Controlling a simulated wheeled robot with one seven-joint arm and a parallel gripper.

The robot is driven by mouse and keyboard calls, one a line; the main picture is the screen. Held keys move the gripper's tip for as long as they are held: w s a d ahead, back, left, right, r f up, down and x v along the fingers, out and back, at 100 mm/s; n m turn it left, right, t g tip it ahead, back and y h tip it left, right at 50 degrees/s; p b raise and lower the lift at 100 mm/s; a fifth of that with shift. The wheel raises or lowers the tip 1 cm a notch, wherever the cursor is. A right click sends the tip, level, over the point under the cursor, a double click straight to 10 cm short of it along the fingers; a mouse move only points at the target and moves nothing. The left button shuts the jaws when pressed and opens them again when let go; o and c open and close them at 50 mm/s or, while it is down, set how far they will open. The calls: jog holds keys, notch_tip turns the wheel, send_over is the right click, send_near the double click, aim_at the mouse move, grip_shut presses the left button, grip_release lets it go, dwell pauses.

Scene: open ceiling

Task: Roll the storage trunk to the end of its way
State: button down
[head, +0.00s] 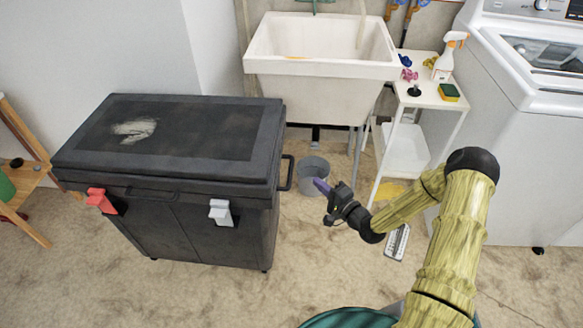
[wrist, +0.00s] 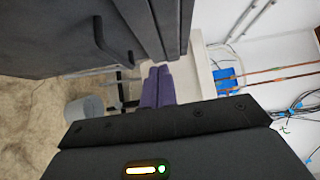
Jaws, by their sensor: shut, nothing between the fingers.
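The storage trunk (head: 190,225) is a black lidded box on small wheels, standing on the floor at the left in the head view. It has a red latch (head: 102,201), a white latch (head: 220,212) and a dark side handle (head: 287,173) on its right end. My gripper (head: 322,187), with purple fingers, is shut and empty, just right of the handle and apart from it. In the wrist view the closed fingers (wrist: 158,88) point past the trunk's dark side (wrist: 50,35), with the handle (wrist: 108,45) to their upper left.
A grey bucket (head: 313,178) stands behind my gripper, below the white sink (head: 320,85). A wooden stand (head: 22,180) is at far left. The floor in front is open.

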jog(key=x, duration=0.4)
jog(key=s+a+x, duration=0.1)
jog(key=x, duration=0.7)
jog(key=shift+s+a, duration=0.2)
jog(key=shift+a, duration=0.65)
jog(key=shift+a, duration=0.15)
